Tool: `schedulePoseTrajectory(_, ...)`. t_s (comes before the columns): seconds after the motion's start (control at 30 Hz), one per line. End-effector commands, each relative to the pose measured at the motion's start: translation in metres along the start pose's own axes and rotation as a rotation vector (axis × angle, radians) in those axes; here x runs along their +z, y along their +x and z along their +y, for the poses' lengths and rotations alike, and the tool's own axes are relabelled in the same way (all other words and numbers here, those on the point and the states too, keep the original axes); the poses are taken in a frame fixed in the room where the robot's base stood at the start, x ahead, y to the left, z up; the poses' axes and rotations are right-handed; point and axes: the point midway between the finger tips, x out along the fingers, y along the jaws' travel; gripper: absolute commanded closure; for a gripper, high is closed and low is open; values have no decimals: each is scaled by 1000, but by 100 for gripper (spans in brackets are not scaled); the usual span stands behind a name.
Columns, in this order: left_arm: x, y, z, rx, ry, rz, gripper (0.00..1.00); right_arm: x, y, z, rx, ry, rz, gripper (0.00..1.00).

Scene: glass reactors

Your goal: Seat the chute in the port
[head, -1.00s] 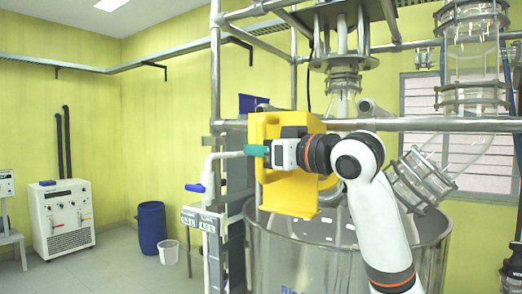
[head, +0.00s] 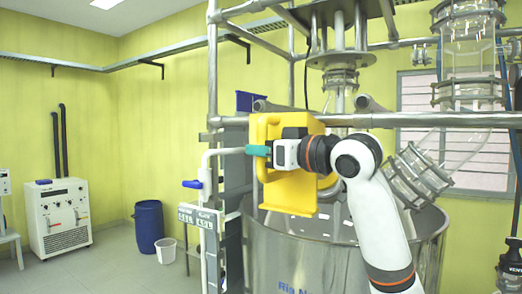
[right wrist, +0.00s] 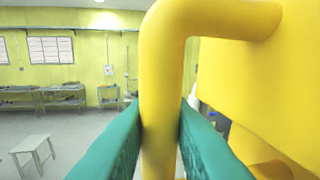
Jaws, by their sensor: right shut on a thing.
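The chute is a yellow box-like piece (head: 290,195) with a side handle, held upright over the left rim of a large steel vessel (head: 340,262). My right gripper (head: 258,151) has green fingers and is shut on the chute's handle. In the right wrist view the yellow handle (right wrist: 160,115) runs between the two green fingers, with the chute body (right wrist: 265,75) to the right. The port is not clearly visible; the chute and my arm cover part of the vessel top. My left gripper is not in view.
A horizontal steel rail (head: 430,120) crosses just behind my arm. Glass piping (head: 425,170) slopes down at the right. A white pipe with a blue valve handle (head: 192,184) stands left of the vessel. A blue drum (head: 149,222) and white bin (head: 167,250) stand on open floor.

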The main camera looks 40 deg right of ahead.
Motion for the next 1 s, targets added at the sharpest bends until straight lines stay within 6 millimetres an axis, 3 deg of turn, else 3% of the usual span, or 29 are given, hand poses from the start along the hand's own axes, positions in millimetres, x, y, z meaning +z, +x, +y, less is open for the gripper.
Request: schedulePoseTrajectory(1.0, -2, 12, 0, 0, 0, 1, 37, -16, 3, -19, -1, -2, -3, 100)
